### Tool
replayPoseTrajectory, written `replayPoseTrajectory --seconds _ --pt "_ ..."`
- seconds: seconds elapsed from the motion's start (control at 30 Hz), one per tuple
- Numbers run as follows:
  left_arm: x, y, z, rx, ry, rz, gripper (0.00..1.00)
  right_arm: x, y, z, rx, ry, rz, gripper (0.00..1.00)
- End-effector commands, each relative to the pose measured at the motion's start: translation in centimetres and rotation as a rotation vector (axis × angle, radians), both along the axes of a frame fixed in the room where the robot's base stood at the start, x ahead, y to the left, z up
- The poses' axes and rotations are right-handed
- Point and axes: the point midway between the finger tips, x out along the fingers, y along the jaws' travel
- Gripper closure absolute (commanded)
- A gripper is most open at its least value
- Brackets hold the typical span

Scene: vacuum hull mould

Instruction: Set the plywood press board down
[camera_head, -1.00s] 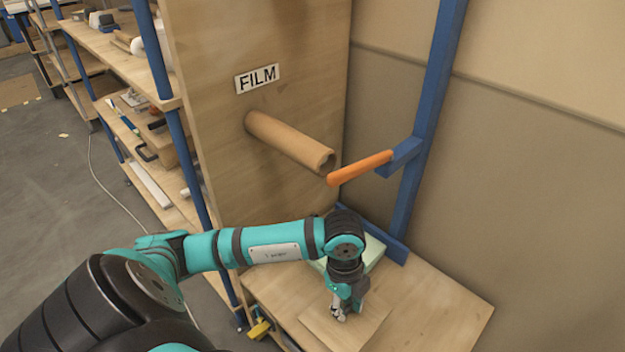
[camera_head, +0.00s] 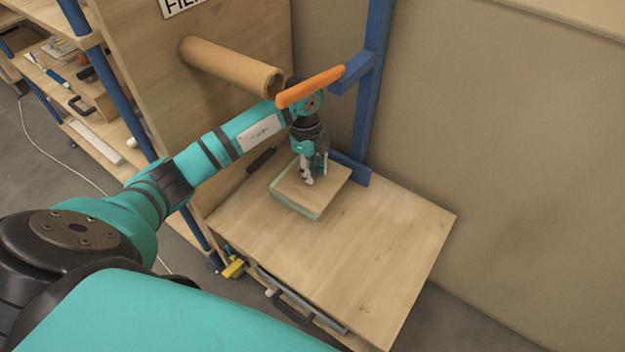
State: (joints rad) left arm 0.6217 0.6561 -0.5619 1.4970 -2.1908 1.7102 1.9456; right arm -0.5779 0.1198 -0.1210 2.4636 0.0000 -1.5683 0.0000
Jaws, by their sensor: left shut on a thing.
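The plywood press board (camera_head: 291,186) is a thin, square, light wooden sheet with my left gripper (camera_head: 313,181) on its upper side. The gripper points down and is shut on the board; the grip itself is small and partly hidden by the fingers. The board lies flat over a pale green block (camera_head: 296,208), whose edge shows below it at the front. I cannot tell whether board and block are touching. My right gripper is not in view.
The wooden table (camera_head: 345,255) is clear in front and to the right. An orange lever (camera_head: 310,87) on a blue post (camera_head: 372,90) is close by my left wrist. A cardboard roll (camera_head: 232,66) sticks out of the panel at left. Shelves (camera_head: 85,110) stand further left.

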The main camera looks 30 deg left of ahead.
Motion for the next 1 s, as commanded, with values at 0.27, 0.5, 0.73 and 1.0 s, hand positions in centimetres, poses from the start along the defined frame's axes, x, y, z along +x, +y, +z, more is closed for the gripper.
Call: replayPoseTrajectory --seconds 0.27,0.5,0.73,1.0 --pt "0.0 0.0 -3.3 -0.001 0.001 0.001 1.0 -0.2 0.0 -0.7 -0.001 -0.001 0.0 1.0" --pt "0.1 0.0 -3.4 0.0 -0.002 0.0 1.0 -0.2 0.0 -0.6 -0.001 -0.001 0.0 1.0" --pt "0.0 0.0 -3.7 0.0 0.0 0.0 0.66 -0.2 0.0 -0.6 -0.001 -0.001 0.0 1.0" --pt "0.0 0.0 -3.7 0.0 0.0 0.0 0.52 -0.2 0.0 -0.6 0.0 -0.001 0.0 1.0"
